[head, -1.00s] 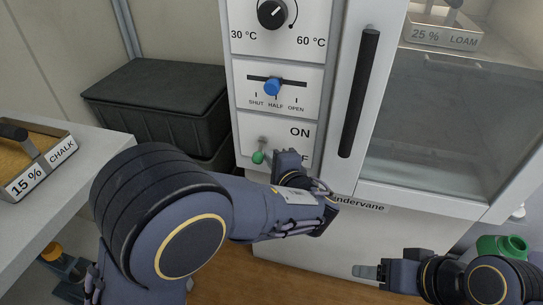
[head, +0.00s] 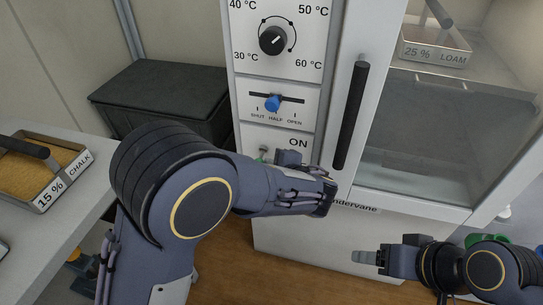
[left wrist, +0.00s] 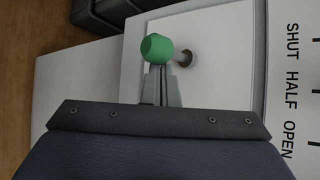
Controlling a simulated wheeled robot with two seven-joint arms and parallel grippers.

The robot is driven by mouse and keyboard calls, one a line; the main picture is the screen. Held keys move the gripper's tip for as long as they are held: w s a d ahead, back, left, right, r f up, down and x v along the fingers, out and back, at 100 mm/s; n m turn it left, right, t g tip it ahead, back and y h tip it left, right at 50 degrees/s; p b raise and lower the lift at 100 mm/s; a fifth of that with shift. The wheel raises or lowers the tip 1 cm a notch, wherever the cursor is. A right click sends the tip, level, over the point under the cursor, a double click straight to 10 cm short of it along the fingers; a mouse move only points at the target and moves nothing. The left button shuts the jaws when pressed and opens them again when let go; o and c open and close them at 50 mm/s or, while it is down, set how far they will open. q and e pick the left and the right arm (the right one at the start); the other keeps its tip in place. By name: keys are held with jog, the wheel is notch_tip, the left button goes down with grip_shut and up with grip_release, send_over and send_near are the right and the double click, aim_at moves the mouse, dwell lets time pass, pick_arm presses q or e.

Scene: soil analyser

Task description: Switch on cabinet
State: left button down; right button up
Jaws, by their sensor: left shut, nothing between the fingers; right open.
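The cabinet (head: 318,232) has a panel marked ON with a small toggle lever (head: 263,150). The lower label is hidden behind my left arm. In the left wrist view the lever's green tip (left wrist: 157,48) stands out from its round pivot, offset toward the side away from the slider lettering. My left gripper (left wrist: 159,78) is shut and empty, its fingertips right at the green tip; whether they touch cannot be told. In the head view the gripper (head: 273,160) partly covers the lever. My right gripper (head: 366,257) is open and empty, low in front of the cabinet.
Above the switch are a blue slider (head: 273,103) near HALF and a black temperature dial (head: 272,41). A vertical door handle (head: 350,115) is to the right. A dark bin (head: 160,100) stands left of the cabinet. A chalk tray (head: 45,165) sits on the left bench.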

aim_at(262, 154)
pick_arm(q)
notch_tip(262, 154, up, 2)
jog(key=m+g+p, duration=0.1)
jog(key=g+p, duration=0.3)
jog(key=p, duration=0.4)
jog(key=shift+r+m+p, duration=0.1)
jog(key=shift+m+p, duration=0.25)
jog(key=shift+m, duration=0.05)
jog(key=shift+w+r, duration=0.1)
jog(key=shift+r, duration=0.2)
dwell(1.8)
jog(key=shift+w+r+y+p, duration=0.1)
jog(key=shift+r+y+p, duration=0.2)
jog(key=shift+r+p, duration=0.45)
